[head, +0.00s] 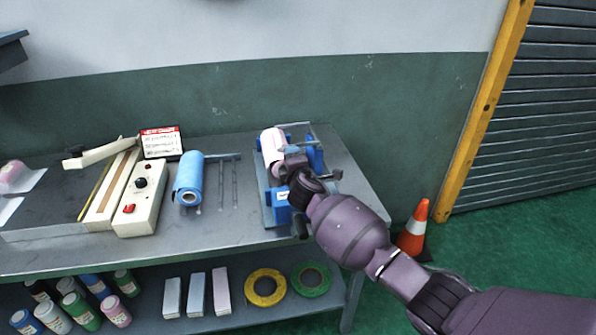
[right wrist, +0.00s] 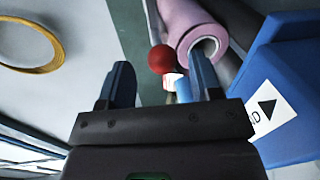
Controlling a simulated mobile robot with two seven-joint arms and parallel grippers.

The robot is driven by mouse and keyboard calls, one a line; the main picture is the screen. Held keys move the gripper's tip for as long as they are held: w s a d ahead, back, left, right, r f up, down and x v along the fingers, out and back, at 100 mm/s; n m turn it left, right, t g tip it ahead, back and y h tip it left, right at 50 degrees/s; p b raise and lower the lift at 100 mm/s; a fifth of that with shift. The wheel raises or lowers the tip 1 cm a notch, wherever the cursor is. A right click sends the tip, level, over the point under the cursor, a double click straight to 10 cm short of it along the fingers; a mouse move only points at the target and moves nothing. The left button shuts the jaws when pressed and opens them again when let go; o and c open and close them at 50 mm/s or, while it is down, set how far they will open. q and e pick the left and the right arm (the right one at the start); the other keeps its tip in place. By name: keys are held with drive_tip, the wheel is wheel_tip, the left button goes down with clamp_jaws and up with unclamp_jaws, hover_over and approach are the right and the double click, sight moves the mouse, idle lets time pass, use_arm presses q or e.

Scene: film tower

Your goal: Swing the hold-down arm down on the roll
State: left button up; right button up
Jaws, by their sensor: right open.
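A pink roll (head: 272,146) sits in a blue-framed stand (head: 282,207) at the right end of the table. It also shows in the right wrist view (right wrist: 185,22), with its hollow end facing me. A red ball knob (right wrist: 161,59) shows between my finger tips there, in front of the roll; it may belong to the hold-down arm, whose length I cannot make out. My right gripper (right wrist: 162,78) is open, with nothing visibly clamped. In the head view my right gripper (head: 292,168) is over the stand and hides part of it. My left gripper is not in view.
A blue roll (head: 188,178) and thin rods (head: 228,185) lie left of the stand. A cream control box (head: 140,198) is further left. Tape rings (head: 266,287) and bottles are on the lower shelf. An orange cone (head: 414,230) stands right of the table.

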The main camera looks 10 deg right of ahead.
drive_tip(key=s, duration=0.2)
drive_tip(key=s+r, duration=0.1)
drive_tip(key=s, duration=0.2)
drive_tip(key=s+p, duration=0.1)
drive_tip(key=s, duration=0.2)
drive_tip(key=shift+r, duration=0.2)
drive_tip(key=shift+w, duration=0.1)
